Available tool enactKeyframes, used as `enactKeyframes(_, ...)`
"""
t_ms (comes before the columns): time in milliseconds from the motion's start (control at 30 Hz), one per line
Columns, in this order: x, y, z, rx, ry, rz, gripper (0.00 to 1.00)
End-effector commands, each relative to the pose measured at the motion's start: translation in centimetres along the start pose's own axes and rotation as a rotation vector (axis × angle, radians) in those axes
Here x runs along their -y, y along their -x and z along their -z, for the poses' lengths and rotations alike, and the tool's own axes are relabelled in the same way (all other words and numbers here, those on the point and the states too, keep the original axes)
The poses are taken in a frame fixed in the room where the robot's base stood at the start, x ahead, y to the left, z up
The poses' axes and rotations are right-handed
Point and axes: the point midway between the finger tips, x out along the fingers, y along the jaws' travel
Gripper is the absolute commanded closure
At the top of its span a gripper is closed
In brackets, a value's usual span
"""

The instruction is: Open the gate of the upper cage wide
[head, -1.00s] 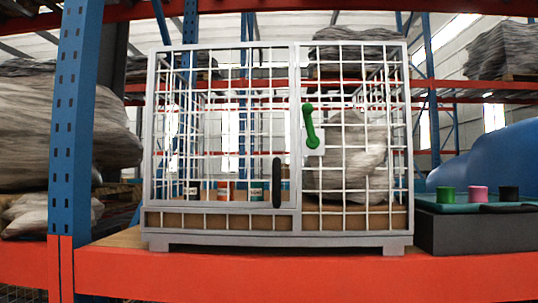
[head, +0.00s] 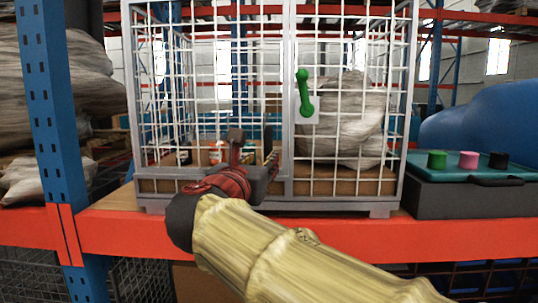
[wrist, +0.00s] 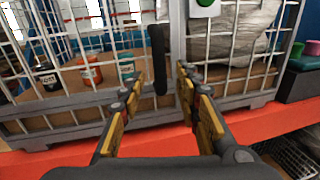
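The cage (head: 398,100) is grey with white wire mesh and stands on a shelf. Its gate (head: 215,90) is the left front panel and appears to be in line with the front. The green latch (head: 304,92) stands nearly upright on the panel to its right; part of it also shows in the wrist view (wrist: 205,3). The gate's upright black handle (wrist: 157,58) shows in the wrist view between and beyond my fingertips. My gripper (wrist: 160,88) is open, its fingers apart. In the head view my gripper (head: 254,150) and wrist cover the handle and gate's lower right.
Cans, black (wrist: 45,74), orange (wrist: 90,70) and teal (wrist: 126,66), stand inside behind the gate. A wrapped bundle (head: 340,120) fills the right side. A control box (head: 465,195) is right of the cage; a blue post (head: 50,120) is left.

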Motion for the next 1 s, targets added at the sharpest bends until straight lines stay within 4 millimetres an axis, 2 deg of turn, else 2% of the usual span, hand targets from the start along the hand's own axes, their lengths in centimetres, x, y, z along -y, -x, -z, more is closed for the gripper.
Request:
enactKeyframes(167, 0.0, -0.8, 0.1, -0.003, 0.043, 0.001, 0.67)
enactKeyframes(600, 0.1, -6.9, 0.1, -0.004, 0.038, 0.002, 0.67)
enactKeyframes(767, 0.1, -7.7, 0.1, -0.004, 0.037, 0.000, 0.67)
enactKeyframes(1000, 0.1, -7.8, 0.2, -0.004, 0.037, 0.000, 0.67)
